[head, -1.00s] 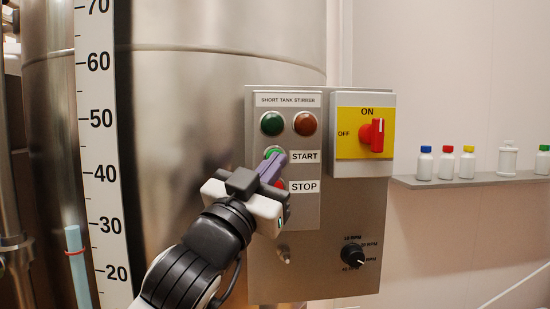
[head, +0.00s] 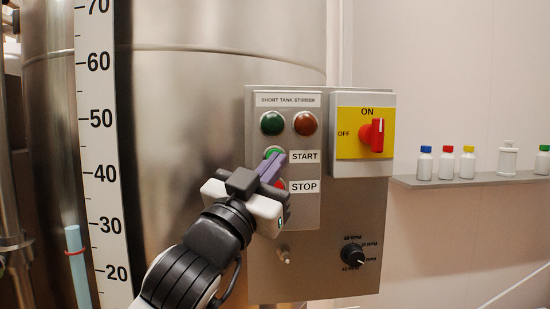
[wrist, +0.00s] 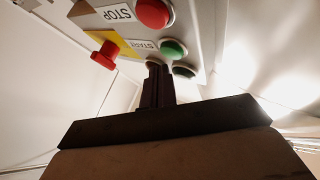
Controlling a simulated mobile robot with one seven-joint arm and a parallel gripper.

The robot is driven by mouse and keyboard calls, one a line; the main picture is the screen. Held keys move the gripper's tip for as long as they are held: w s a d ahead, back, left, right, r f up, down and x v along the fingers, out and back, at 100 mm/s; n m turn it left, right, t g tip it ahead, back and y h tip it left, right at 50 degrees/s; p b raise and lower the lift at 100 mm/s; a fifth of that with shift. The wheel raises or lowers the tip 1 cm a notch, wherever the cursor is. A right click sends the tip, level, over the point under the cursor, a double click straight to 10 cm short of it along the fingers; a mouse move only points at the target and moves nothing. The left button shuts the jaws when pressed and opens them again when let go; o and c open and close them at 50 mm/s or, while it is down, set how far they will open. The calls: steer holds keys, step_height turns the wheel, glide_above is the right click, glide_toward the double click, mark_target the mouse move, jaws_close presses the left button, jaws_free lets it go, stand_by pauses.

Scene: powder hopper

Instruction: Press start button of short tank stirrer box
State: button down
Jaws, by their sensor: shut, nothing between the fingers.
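The grey stirrer box (head: 262,230) is mounted in front of the steel tank and carries the label SHORT TANK STIRRER. Its green start button (head: 271,152) sits beside the START label and is partly covered by my fingers. The green button also shows in the wrist view (wrist: 173,49). The red stop button (head: 281,185) is mostly hidden behind my gripper; it is clear in the wrist view (wrist: 153,12). My gripper (head: 281,157) is shut and empty, its purple fingertips close to the green button. In the wrist view the fingertips (wrist: 156,70) appear beside it; I cannot tell whether they touch.
A green lamp (head: 272,123) and a brown-red lamp (head: 305,123) sit above the buttons. A red rotary switch (head: 372,135) on a yellow plate juts out at right. A black speed knob (head: 353,256) is lower right. A shelf (head: 470,181) holds several bottles.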

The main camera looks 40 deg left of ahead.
steer(key=shift+w+a, duration=0.1)
steer(key=shift+w, duration=0.05)
steer(key=shift+w+a, duration=0.15)
steer(key=shift+a, duration=0.1)
steer(key=shift+w+a, duration=0.25)
steer(key=shift+a, duration=0.05)
stand_by(0.9)
steer(key=shift+d, duration=0.1)
steer(key=shift+s+d+b, duration=0.4)
steer(key=shift+s+d, duration=0.1)
steer(key=shift+d, duration=0.1)
steer(key=s+d, duration=0.1)
steer(key=s+d+b, duration=0.1)
steer(key=s+d, duration=0.1)
steer(key=shift+s+d, duration=0.15)
steer(key=shift+d, duration=0.15)
stand_by(0.3)
stand_by(0.8)
